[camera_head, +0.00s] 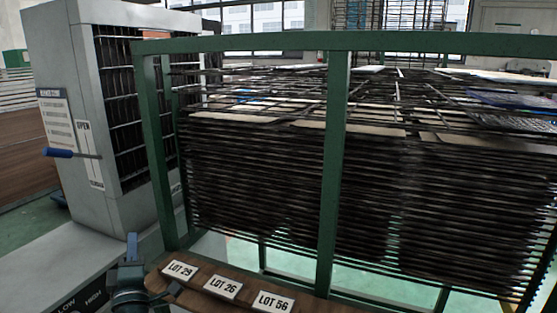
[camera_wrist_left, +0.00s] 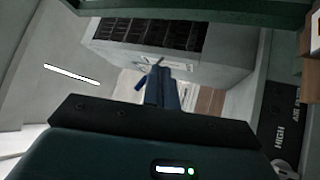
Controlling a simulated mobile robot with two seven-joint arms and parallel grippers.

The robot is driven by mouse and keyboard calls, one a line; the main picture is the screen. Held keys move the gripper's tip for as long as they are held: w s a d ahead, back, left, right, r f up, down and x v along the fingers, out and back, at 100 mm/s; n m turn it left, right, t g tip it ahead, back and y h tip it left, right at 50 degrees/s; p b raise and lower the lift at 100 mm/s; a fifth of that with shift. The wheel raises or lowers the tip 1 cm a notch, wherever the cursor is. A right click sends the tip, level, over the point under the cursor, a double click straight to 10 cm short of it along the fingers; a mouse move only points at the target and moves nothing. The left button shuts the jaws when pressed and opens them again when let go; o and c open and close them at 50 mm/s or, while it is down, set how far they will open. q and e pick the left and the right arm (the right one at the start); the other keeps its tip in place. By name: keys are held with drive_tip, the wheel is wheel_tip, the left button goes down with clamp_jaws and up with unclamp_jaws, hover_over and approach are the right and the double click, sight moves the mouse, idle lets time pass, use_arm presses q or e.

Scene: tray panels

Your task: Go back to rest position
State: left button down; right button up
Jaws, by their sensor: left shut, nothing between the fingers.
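My left gripper (camera_head: 132,244) shows at the lower left of the head view, pointing up, in front of the grey cabinet and left of the wooden label board. Its fingers are shut with nothing between them. In the left wrist view the closed fingers (camera_wrist_left: 157,80) stand out beyond the dark gripper body, with the grey cabinet (camera_wrist_left: 150,52) behind them. A small blue piece shows beside the fingertips there; I cannot tell whether it touches them. My right gripper is in neither view.
A green-framed rack (camera_head: 337,180) full of dark trays fills the middle and right. The grey cabinet (camera_head: 75,120) has a blue-handled lever (camera_head: 58,153) and an OPEN label. A wooden board (camera_head: 240,302) carries LOT 29, LOT 26 and LOT 56 cards. A dark LOW/HIGH panel (camera_head: 82,297) lies lower left.

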use_arm(q)
drive_tip(key=s+d+f+m+g+h+p, duration=0.1)
drive_tip(key=s+d+f+m+g+h, duration=0.2)
drive_tip(key=s+d+f+m, duration=0.2)
drive_tip(key=s+d+f+m+g+h+p, duration=0.1)
drive_tip(key=s+d+f+m+g+h, duration=0.3)
drive_tip(key=s+f+m, duration=0.5)
drive_tip(key=s+d+f+m+g+h+p, duration=0.1)
drive_tip(key=s+d+f+m+g+h, duration=0.2)
drive_tip(key=s+d+f+m, duration=0.5)
drive_tip(key=s+h, duration=0.1)
drive_tip(key=s, duration=0.5)
drive_tip(key=shift+d+f+g, duration=0.25)
drive_tip(key=shift+f+g, duration=0.05)
drive_tip(key=shift+s, duration=0.1)
